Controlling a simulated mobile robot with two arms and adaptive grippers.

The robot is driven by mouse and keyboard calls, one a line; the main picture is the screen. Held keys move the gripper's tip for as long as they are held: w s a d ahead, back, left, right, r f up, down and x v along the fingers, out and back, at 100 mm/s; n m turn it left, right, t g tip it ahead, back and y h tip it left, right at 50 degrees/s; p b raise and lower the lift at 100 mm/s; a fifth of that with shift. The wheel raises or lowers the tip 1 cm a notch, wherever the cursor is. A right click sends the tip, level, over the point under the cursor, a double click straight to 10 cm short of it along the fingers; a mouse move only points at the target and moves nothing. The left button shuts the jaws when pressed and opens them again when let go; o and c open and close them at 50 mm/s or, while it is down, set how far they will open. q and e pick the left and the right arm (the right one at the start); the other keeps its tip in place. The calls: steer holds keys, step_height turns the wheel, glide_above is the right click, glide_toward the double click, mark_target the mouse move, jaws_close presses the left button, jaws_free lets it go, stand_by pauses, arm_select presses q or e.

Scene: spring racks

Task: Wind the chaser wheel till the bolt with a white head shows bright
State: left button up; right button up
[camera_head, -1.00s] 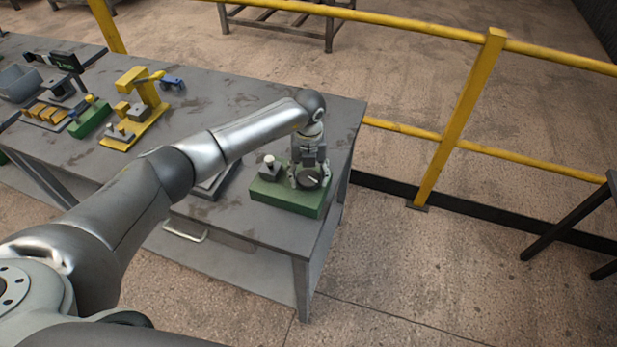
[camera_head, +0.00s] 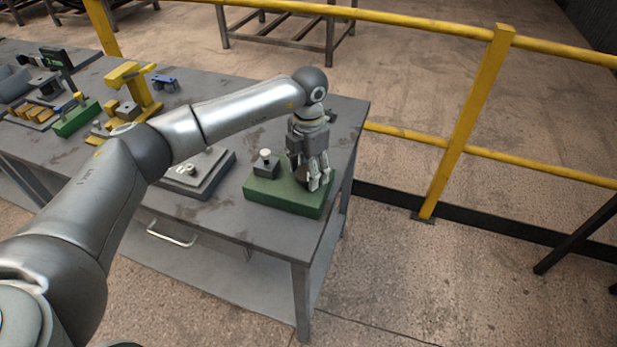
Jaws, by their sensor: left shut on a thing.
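A green base block (camera_head: 283,203) stands at the right end of the grey workbench. On its left part is a small grey block holding a bolt with a white head (camera_head: 265,153); the head looks pale, and I cannot tell whether it is lit. The dark chaser wheel (camera_head: 299,174) is on the right part of the base, mostly hidden behind my left gripper (camera_head: 316,184). My left gripper points down over the wheel, its fingers shut on it. My right gripper is out of view.
A grey flat fixture (camera_head: 212,180) lies left of the green base, partly behind my left arm. A yellow press-like stand (camera_head: 140,90) and a green block (camera_head: 77,120) stand farther left. A yellow railing (camera_head: 465,120) runs behind the bench.

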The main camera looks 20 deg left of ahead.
mark_target(308, 172)
arm_select(q)
steer(key=m+b, duration=0.4)
steer(key=m, duration=0.1)
steer(key=shift+f+m, duration=0.1)
steer(key=shift+m, duration=0.2)
steer(key=shift+m+b, duration=1.2)
steer(key=shift+m, duration=0.7)
steer(key=shift+r, duration=0.2)
steer(key=o, duration=1)
steer(key=shift+f, duration=0.1)
step_height(308, 172, up, 12)
